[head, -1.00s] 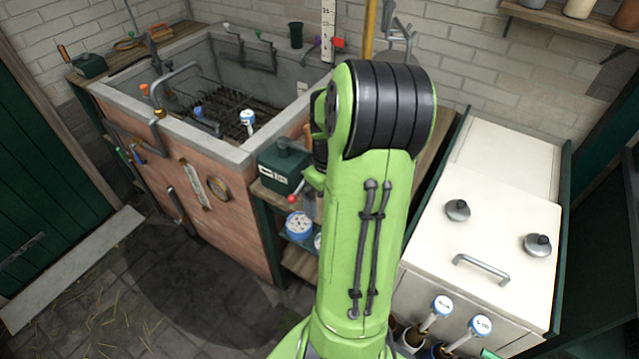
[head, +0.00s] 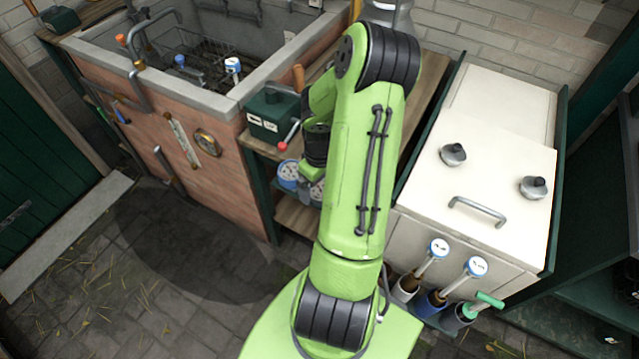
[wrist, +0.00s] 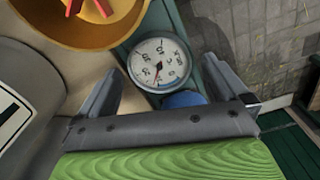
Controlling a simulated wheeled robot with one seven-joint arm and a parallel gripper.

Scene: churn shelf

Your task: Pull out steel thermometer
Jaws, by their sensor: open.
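My gripper (wrist: 165,68) is open, with one finger to each side of the dial as seen from the wrist, and holds nothing. I cannot tell how far beyond the fingertips the dial is. A blue rounded thing (wrist: 185,99) shows just below it, partly hidden by the gripper. In the head view, a blue-rimmed dial (head: 288,172) is on the lower shelf beside my arm. The material of the stem is not visible.
An orange-yellow round container (wrist: 128,36) with something red inside is close to the left finger. A green box (head: 272,113) stands above the shelf. Blue-capped dials (head: 437,247) stand in holders at the white cabinet (head: 485,180). Another dial (head: 232,65) is in the sink.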

